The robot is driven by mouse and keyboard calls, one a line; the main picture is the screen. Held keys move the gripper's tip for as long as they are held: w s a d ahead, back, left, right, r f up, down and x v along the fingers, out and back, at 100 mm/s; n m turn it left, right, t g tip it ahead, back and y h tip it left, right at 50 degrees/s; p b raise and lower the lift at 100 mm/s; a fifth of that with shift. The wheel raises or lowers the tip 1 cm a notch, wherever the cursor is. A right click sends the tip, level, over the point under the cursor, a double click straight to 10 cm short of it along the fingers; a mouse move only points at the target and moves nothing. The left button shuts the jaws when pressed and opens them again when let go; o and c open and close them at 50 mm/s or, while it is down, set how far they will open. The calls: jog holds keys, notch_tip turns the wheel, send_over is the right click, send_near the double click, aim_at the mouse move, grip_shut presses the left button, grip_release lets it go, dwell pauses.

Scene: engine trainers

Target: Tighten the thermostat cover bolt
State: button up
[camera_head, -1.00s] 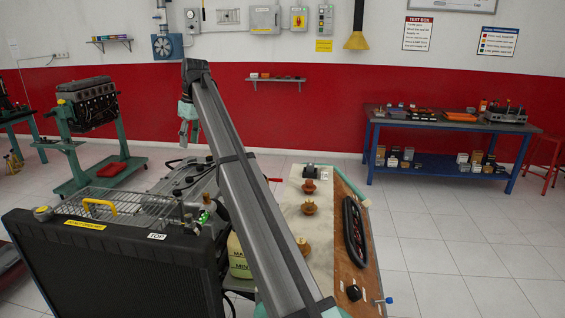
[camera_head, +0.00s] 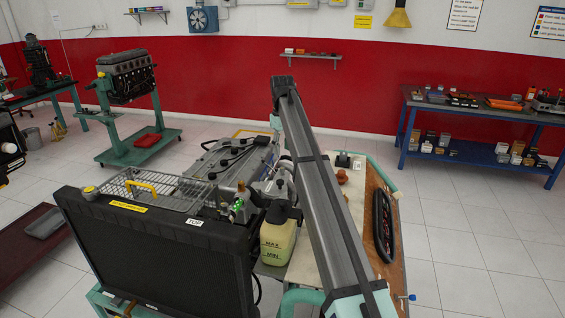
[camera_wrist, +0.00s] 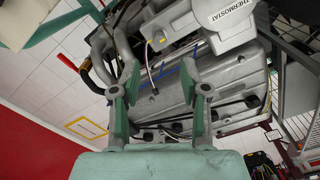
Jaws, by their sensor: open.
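In the wrist view, a grey housing marked THERMOSTAT (camera_wrist: 226,24) is at the top right, above a ribbed grey engine cover (camera_wrist: 230,85). A small brass-coloured bolt head (camera_wrist: 162,37) shows left of the label; I cannot tell whether it is the cover bolt. My gripper (camera_wrist: 158,75) is open and empty, its two green fingers apart and pointing toward the engine. The thermostat housing lies beyond the fingers, up and to the right. In the head view, the engine (camera_head: 232,155) stands behind the black radiator (camera_head: 160,250); my arm hides the gripper there.
A yellow coolant bottle (camera_head: 278,240) and a wire mesh guard (camera_head: 155,188) are near the engine. A bench to the right holds a black oval ring (camera_head: 383,226) and a brown part (camera_head: 342,177). A blue workbench (camera_head: 470,150) stands farther right, with clear floor between.

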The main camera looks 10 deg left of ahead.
aim_at(282, 168)
notch_tip(282, 168, down, 8)
jog(key=shift+p, duration=0.95)
grip_shut()
